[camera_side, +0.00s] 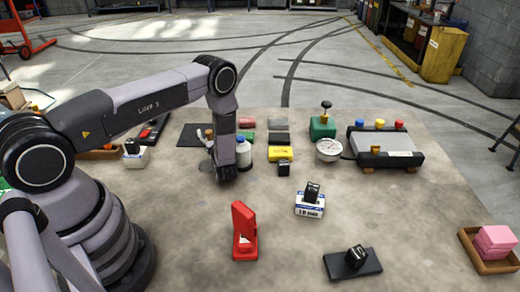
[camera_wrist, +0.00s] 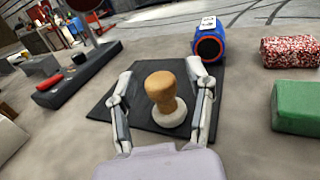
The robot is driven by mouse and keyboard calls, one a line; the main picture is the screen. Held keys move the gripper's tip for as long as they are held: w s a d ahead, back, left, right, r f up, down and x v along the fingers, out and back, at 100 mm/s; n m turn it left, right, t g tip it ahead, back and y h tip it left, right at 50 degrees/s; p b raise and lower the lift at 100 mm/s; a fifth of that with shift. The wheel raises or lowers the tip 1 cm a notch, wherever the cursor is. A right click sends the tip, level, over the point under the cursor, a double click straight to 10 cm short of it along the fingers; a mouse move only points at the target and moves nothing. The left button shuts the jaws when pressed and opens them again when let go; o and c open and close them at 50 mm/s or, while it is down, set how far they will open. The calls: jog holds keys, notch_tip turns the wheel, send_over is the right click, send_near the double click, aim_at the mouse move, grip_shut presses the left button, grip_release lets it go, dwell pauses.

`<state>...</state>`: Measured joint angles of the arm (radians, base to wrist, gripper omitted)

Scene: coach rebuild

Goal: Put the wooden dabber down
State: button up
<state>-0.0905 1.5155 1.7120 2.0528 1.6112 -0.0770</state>
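The wooden dabber (camera_wrist: 160,88) has a tan knobbed handle and a pale round pad. In the wrist view it stands upright, pad down, and appears to rest on a flat black mat (camera_wrist: 112,112). My gripper (camera_wrist: 160,74) has its fingers spread on either side of the dabber, with visible gaps at both sides. In the side view my gripper (camera_side: 226,172) points down near the mat (camera_side: 189,132), and its fingertips are hard to make out. A small tan handle beside my wrist there looks like the dabber (camera_side: 209,133), partly hidden.
A blue-and-red round item (camera_wrist: 208,43) stands at the mat's far right. A speckled red block (camera_wrist: 290,52) and a green block (camera_wrist: 297,108) lie to the right. A red upright device (camera_side: 243,232) stands in front.

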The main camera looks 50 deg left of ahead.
jog(key=shift+d+r, duration=0.15)
jog(key=v, duration=0.7)
jog(key=shift+s+d, duration=0.1)
jog(key=shift+s, duration=0.05)
jog(key=s+r+n+g+h, duration=0.1)
jog(key=s+r+n+g, duration=0.3)
jog(key=r, duration=0.5)
jog(key=s+r+n+g+h, duration=0.1)
jog(key=s+r+n+g, duration=0.15)
jog(key=r+n, duration=0.45)
jog(key=s+r+n+g+h, duration=0.2)
jog(key=r+n+g, duration=0.15)
jog(key=r, duration=0.75)
jog(key=s+d+r+n+t+h, duration=0.4)
jog(key=s+d+r+h, duration=0.1)
jog(key=s+d+h, duration=0.1)
jog(key=s+d+r+n+t+h, duration=0.4)
jog(key=s+d+r+h, duration=0.2)
jog(key=s, duration=0.5)
jog(key=shift+d+t+h, duration=0.3)
jog(key=shift+d, duration=0.85)
